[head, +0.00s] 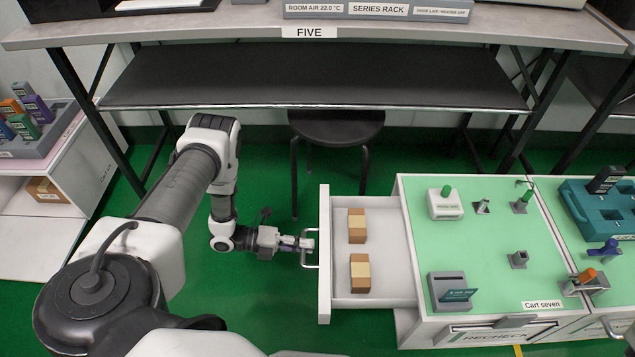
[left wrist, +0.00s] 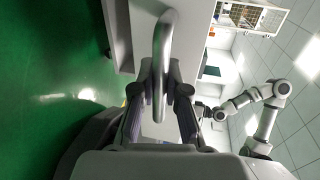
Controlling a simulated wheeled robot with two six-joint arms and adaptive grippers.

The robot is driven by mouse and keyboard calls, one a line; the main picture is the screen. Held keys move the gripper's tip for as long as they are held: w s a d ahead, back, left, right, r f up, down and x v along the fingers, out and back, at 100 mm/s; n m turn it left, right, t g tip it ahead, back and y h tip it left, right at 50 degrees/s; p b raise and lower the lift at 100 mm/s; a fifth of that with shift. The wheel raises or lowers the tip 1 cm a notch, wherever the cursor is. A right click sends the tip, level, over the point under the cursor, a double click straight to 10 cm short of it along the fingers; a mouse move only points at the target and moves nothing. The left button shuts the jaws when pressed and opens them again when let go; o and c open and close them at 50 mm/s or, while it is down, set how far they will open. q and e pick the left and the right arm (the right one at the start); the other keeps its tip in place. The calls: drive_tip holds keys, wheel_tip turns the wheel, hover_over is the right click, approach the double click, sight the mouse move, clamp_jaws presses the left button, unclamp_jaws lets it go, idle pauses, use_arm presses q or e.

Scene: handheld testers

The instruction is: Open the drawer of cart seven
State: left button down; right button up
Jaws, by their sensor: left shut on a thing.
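Cart seven (head: 542,305) has a green top and a name label at its front right. Its white drawer (head: 387,240) stands pulled out to the left, with two brown and cream boxes (head: 357,226) (head: 360,272) inside. My left gripper (head: 304,244) is shut on the bar handle (head: 316,262) at the drawer's left end. In the left wrist view the handle (left wrist: 163,65) runs between the fingers. Another arm, likely my right, shows there at the right; its gripper is too small to read.
Small testers and fixtures stand on the cart top, including a white device (head: 445,205) and a grey card reader (head: 449,291). A black stool (head: 337,127) stands behind the drawer, under table FIVE (head: 250,30). Green floor is free left of the drawer.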

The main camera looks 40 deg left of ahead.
use_arm(q)
drive_tip(key=shift+s+a, duration=0.15)
drive_tip(key=c, duration=1.2)
unclamp_jaws()
drive_tip(key=shift+a, duration=0.1)
drive_tip(key=v, duration=1.1)
drive_tip(key=shift+s+a+r, duration=0.1)
drive_tip(key=shift+s+a, duration=0.15)
drive_tip(key=shift+a, duration=0.05)
